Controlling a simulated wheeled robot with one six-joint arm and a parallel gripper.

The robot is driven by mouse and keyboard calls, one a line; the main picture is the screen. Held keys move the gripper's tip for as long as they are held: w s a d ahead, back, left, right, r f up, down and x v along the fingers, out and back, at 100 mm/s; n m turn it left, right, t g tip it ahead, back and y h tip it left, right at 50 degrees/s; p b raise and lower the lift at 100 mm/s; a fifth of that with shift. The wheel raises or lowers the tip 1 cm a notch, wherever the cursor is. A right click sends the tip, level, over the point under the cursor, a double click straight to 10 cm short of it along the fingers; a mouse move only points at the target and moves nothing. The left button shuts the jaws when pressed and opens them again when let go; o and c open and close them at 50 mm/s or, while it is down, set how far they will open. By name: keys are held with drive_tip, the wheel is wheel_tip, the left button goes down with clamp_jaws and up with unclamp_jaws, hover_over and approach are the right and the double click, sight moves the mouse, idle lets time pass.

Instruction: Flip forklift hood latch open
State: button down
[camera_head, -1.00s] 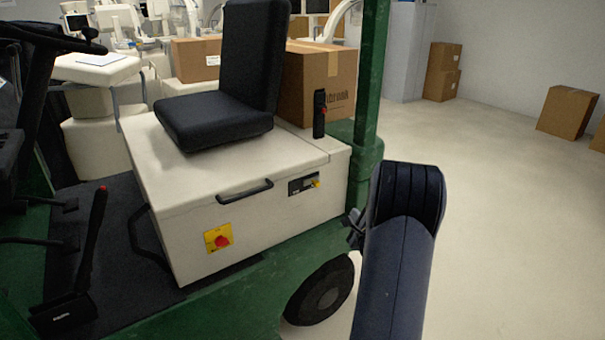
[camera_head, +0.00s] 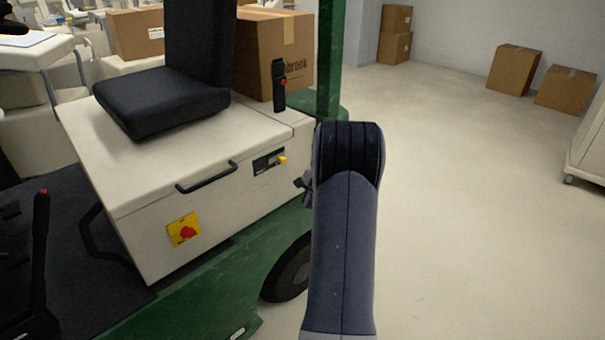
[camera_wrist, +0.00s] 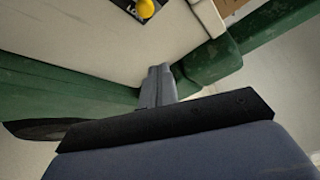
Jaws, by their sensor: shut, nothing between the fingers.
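The forklift hood (camera_head: 140,150) is the white box under the black seat, and it looks closed. On its side is a black latch plate (camera_head: 263,163) with a yellow latch tab (camera_head: 282,160) at its right end. In the wrist view the yellow tab (camera_wrist: 146,8) is at the top edge, with part of the plate cut off. My gripper (camera_head: 302,184) is just right of and below the tab in the head view, partly hidden by my arm. In the wrist view my gripper's grey fingers (camera_wrist: 158,72) are together and empty, apart from the tab.
A black handle (camera_head: 207,178) and a red knob on a yellow plate (camera_head: 184,230) are on the hood side. The green post (camera_head: 328,60) and rear wheel (camera_head: 287,268) are close to my arm. Open floor (camera_head: 470,220) lies to the right.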

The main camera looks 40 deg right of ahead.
sight(280, 160)
drive_tip(key=x, duration=0.9)
drive_tip(key=a, duration=0.1)
drive_tip(key=a+r, duration=0.1)
drive_tip(key=a, duration=0.1)
drive_tip(key=shift+a+r+p, duration=0.3)
drive_tip(key=shift+a+r, duration=0.1)
drive_tip(key=a+b, duration=0.1)
drive_tip(key=a, duration=0.3)
drive_tip(key=shift+s+a+b, duration=0.1)
drive_tip(key=shift+s+b, duration=0.1)
drive_tip(key=shift+b, duration=0.1)
